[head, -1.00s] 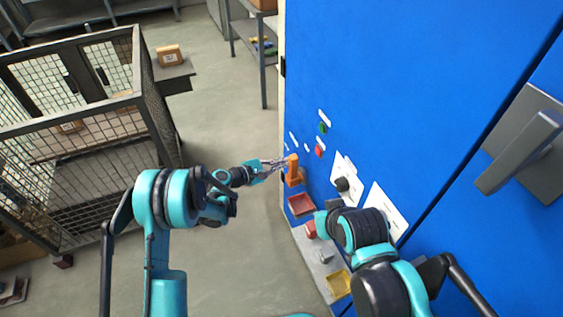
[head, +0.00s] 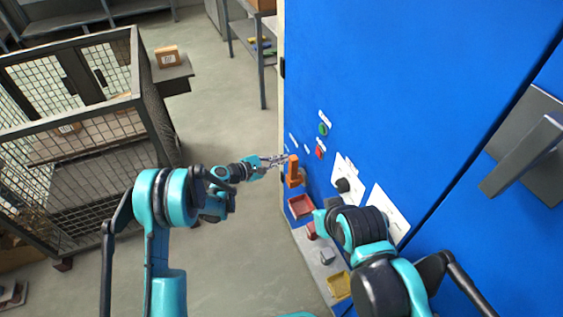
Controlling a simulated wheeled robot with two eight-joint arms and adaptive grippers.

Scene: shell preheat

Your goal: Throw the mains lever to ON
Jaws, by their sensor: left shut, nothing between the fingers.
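The mains lever (head: 293,168) is an orange handle on the blue cabinet front (head: 400,80), near the cabinet's left edge. My left gripper (head: 284,158) is shut and empty, with its fingertips right beside the upper part of the lever. I cannot tell whether they touch it. The lever's ON and OFF marks are too small to read. My right arm is at the lower right in front of the cabinet; its gripper is hidden behind its own links.
A green button (head: 323,129) and a red button (head: 319,152) sit right of the lever, with a black knob (head: 342,185) lower. A mesh cage (head: 80,130) stands left; floor between is clear.

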